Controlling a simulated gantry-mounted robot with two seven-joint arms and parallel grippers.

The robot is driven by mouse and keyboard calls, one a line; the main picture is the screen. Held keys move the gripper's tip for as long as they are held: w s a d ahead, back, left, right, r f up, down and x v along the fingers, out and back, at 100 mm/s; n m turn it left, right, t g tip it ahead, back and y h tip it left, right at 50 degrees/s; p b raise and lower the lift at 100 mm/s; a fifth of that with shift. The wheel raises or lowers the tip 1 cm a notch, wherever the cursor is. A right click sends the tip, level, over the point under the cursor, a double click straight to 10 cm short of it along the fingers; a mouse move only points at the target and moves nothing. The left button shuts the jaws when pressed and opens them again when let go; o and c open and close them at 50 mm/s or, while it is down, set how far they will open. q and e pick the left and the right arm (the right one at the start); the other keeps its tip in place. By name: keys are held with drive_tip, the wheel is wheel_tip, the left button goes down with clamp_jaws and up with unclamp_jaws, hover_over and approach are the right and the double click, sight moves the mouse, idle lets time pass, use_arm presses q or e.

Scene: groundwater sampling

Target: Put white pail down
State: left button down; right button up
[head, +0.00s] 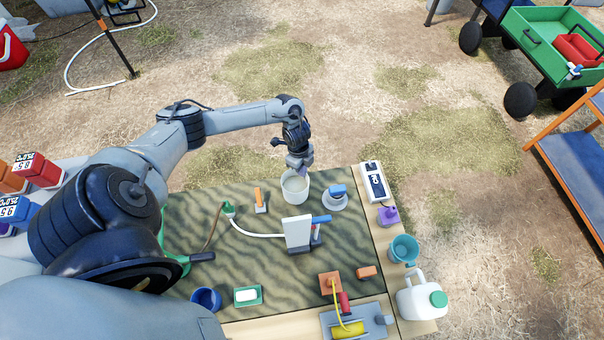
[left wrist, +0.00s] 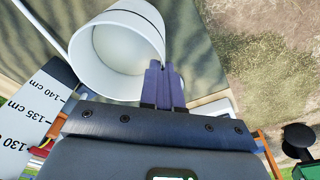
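The white pail (head: 294,188) is at the far edge of the table, over the green patterned mat (head: 270,262). It looks roughly upright with its opening up. My left gripper (head: 301,168) reaches down to the pail's far rim. In the left wrist view, its two purple fingers (left wrist: 163,72) are close together with the wall of the white pail (left wrist: 110,58) between them at the rim. I cannot tell whether the pail's bottom touches the mat. My right gripper is not in view.
A blue-topped white item (head: 335,198) stands just right of the pail, and an orange-handled tool (head: 260,202) lies to its left. A white upright block (head: 298,232) stands in front. A meter box (head: 374,182), teal cup (head: 403,249) and white jug (head: 421,297) line the right edge.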

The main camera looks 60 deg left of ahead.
use_arm(q)
drive_tip(key=shift+d+f+b, duration=0.1)
drive_tip(key=shift+f+b, duration=0.2)
drive_tip(key=shift+f, duration=0.85)
drive_tip(key=shift+d, duration=0.1)
drive_tip(key=shift+f, duration=0.15)
drive_tip(key=c, duration=1.4)
unclamp_jaws()
drive_tip(key=shift+o, duration=0.2)
wheel_tip(320, 180, up, 12)
drive_tip(key=a+p, duration=0.1)
drive_tip(key=p, duration=0.4)
drive_tip(key=shift+s+a, duration=0.2)
drive_tip(key=shift+a, duration=0.1)
